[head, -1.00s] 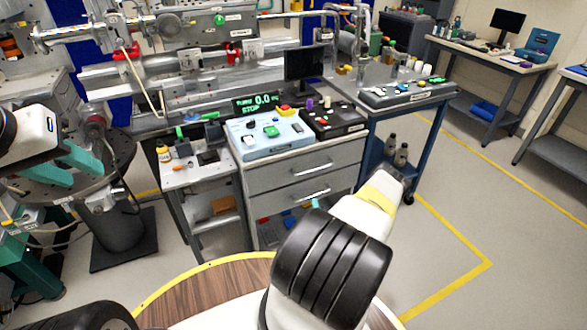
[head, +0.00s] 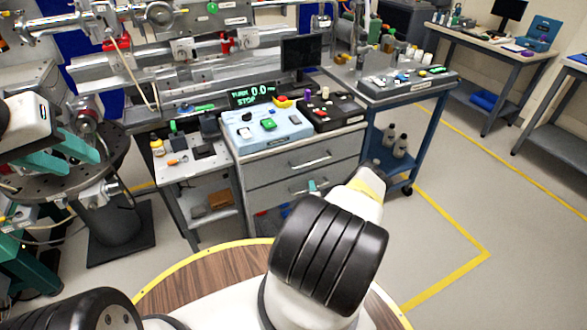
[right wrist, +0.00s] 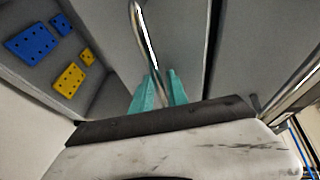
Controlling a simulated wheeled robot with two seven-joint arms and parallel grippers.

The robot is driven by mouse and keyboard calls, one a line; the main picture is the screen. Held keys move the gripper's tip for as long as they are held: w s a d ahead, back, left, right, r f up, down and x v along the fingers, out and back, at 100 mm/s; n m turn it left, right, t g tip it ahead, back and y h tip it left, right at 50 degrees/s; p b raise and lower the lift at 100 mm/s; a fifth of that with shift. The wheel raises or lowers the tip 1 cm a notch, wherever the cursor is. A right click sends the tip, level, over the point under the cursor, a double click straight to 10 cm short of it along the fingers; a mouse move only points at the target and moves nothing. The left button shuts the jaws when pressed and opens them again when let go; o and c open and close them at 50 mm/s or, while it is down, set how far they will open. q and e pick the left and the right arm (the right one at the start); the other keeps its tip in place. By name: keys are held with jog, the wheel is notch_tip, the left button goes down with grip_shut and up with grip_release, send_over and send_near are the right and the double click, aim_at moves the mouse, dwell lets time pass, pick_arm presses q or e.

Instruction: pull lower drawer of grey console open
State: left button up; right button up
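The grey console's lower drawer (head: 268,197) is below the upper drawer (head: 268,172). Its front looks about flush with the upper one. Its bar handle (head: 300,187) also shows in the right wrist view (right wrist: 146,38), running down between the teal fingers of my right gripper (right wrist: 161,85). The fingers are close together on either side of the bar and look shut on it. In the head view my right forearm covers much of this gripper (head: 314,187) and the drawer's lower right. My left gripper (head: 70,155) is open and empty at the far left.
An open shelf under the drawers holds blue plates (right wrist: 32,44) and yellow plates (right wrist: 69,79). A small side table (head: 190,168) stands left of the console, a blue-framed cart (head: 412,140) right. A round dark table (head: 110,165) is near my left arm. Floor at right is clear.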

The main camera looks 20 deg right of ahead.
grip_shut()
dwell(1.4)
